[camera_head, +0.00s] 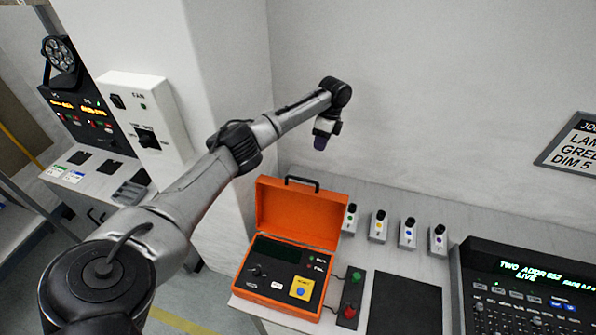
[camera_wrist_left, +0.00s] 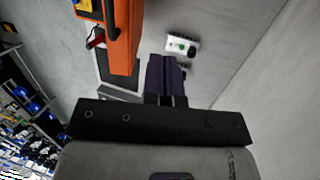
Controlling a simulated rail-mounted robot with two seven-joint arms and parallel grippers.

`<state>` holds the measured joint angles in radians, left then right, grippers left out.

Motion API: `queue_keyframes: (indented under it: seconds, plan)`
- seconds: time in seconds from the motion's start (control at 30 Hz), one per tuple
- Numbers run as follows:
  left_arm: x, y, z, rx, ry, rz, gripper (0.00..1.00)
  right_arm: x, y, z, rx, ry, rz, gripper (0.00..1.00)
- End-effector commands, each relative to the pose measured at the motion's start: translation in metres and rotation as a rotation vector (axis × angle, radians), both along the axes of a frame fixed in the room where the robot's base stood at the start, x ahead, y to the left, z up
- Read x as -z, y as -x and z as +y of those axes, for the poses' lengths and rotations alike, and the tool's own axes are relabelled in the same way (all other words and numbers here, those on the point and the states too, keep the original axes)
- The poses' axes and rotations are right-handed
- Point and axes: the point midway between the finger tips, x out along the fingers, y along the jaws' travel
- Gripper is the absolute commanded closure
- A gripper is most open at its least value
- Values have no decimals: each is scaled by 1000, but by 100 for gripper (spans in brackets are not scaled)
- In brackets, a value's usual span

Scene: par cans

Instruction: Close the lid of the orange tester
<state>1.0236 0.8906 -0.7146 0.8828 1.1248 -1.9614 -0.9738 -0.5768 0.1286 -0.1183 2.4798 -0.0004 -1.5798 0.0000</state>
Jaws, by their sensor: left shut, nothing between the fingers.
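The orange tester (camera_head: 280,276) sits on the bench with its lid (camera_head: 299,217) standing open at the back, a dark handle on the lid's top edge. Its panel shows a dark display, a yellow block with a blue button, and small lamps. My left gripper (camera_head: 321,142) is shut and empty, above and behind the raised lid, pointing down. In the left wrist view, the shut fingers (camera_wrist_left: 166,75) are beside the orange lid (camera_wrist_left: 125,40) and apart from it. My right gripper is not in view.
A box with green and red buttons (camera_head: 350,293) stands right of the tester, beside a black pad (camera_head: 403,304). Several small grey units (camera_head: 378,227) line the back of the bench near the wall. A console (camera_head: 525,290) is at right. A white fan box (camera_head: 141,118) is at left.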

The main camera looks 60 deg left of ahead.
Motion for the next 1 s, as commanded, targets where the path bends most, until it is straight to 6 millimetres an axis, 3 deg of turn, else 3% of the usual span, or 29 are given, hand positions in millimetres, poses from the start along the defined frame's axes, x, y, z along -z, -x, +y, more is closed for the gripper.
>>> queue_keyframes:
  seconds: [0.1, 0.33, 0.67, 0.93, 1.0]
  plan:
    - [-14, 14, 27, -34, 83, 13, 100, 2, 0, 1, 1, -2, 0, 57]
    - [-20, 28, 44, -52, 159, 13, 100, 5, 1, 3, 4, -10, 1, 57]
    - [24, 42, 32, -50, 163, 14, 100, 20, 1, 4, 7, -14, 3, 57]
    - [69, 58, 17, -53, 161, 17, 100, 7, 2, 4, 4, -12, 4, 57]
    - [63, 63, 12, -50, 159, 12, 100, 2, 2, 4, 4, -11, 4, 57]
